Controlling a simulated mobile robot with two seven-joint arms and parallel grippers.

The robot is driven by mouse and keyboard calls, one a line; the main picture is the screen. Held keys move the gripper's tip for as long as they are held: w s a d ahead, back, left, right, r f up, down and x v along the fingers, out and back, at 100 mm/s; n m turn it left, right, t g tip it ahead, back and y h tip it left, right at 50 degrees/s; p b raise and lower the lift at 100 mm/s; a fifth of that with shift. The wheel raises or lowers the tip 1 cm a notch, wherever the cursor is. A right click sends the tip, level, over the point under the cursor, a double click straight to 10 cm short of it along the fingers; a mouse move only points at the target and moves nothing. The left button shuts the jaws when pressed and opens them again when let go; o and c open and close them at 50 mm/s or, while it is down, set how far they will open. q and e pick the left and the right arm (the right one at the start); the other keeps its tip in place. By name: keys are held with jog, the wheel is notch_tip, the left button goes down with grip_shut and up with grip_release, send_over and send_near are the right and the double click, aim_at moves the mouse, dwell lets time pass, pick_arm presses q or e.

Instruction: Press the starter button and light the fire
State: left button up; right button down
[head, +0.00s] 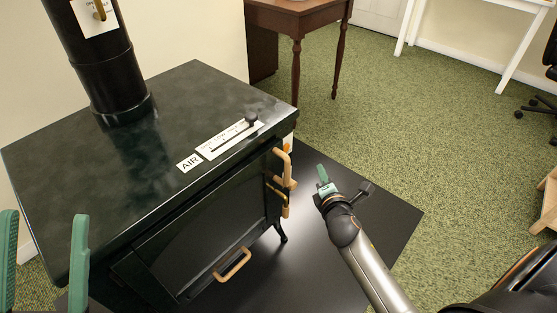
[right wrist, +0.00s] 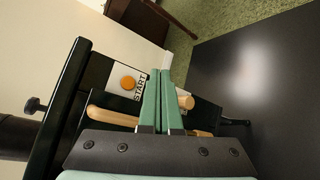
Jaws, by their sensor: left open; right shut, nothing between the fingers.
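The black stove (head: 150,165) stands at the left in the head view. Its orange starter button (right wrist: 128,82), on a white plate marked START, shows in the right wrist view on the stove's side. In the head view only a sliver of the plate shows past the stove's right edge. My right gripper (head: 322,178) is shut and empty, to the right of the stove. In the right wrist view its fingertips (right wrist: 157,72) appear beside the plate, to the right of the button; I cannot tell whether they touch. My left gripper (head: 44,215) is open and empty at the stove's left front.
The stove's front has wooden handles (head: 234,264). An AIR slider (head: 230,139) is on its top, and a black flue pipe (head: 104,70) rises behind. A black floor plate (head: 335,255) lies beneath.

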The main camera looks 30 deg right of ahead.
aim_at(286, 148)
pick_arm(q)
jog(key=shift+s+a+r+m+h, duration=0.2)
jog(key=shift+s+a+m+h, duration=0.15)
jog(key=shift+s+m+h, duration=0.35)
pick_arm(e)
jog(key=shift+w+f+n, duration=0.15)
jog(key=shift+w+n, duration=0.05)
jog(key=shift+n, duration=0.1)
pick_arm(q)
jog(key=shift+w+f+b, duration=0.1)
jog(key=shift+w+b, duration=0.1)
jog(key=shift+b, duration=0.1)
pick_arm(e)
jog(key=shift+w+a, duration=0.1)
pick_arm(q)
jog(key=f+b, duration=0.3)
jog(key=shift+d+f+n, duration=0.2)
jog(key=shift+n, duration=0.1)
pick_arm(e)
jog(key=w+a, duration=0.3)
jog(key=w, duration=0.5)
jog(key=shift+a, duration=0.15)
pick_arm(q)
jog(key=shift+w+r, duration=0.1)
dwell(0.5)
pick_arm(e)
jog(key=shift+w+a, duration=0.15)
jog(key=shift+w, duration=0.2)
